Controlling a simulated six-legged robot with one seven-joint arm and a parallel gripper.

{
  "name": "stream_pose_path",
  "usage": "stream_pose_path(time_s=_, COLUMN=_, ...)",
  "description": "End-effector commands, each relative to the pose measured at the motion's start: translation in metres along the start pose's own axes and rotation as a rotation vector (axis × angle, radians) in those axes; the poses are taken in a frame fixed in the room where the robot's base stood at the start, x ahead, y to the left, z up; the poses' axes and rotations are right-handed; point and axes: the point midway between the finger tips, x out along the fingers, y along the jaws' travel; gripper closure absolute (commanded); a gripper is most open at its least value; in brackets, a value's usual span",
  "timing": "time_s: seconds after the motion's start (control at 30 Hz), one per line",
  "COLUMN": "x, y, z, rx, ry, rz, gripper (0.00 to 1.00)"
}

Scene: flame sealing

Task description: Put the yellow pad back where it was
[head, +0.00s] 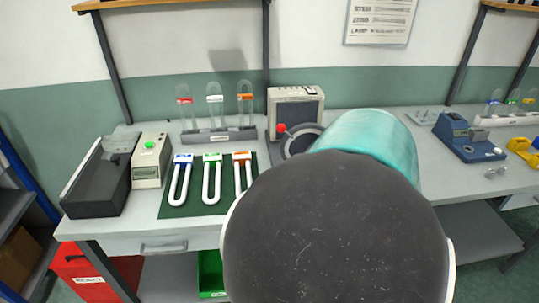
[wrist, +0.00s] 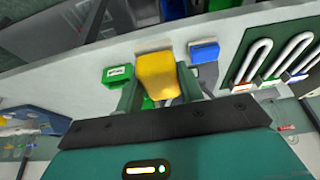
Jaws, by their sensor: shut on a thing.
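The yellow pad (wrist: 157,76) is in the wrist view, between the two green fingers of my gripper (wrist: 159,86), which is shut on it. A green block (wrist: 117,74) with a white label lies on the bench just left of the pad. A blue block (wrist: 204,52) lies to its right. A tan strip shows just beyond the pad's far edge. I cannot tell whether the pad touches the bench. In the head view my arm hides the gripper and the pad.
The bench (head: 203,233) holds a green mat (head: 180,211) with several white U-shaped tubes, a tube rack (head: 219,135), and a grey box (head: 295,106). A dark case (head: 97,180) stands at the left. A blue device (head: 467,138) stands at the right.

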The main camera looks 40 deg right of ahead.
Motion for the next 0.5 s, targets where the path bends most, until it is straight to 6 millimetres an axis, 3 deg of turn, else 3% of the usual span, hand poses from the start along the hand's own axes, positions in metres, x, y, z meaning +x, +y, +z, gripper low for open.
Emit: stream_pose_path(time_s=0.5, x=0.065, y=0.01, z=-0.053, rx=0.0, ry=-0.002, rz=-0.006, gripper=0.81)
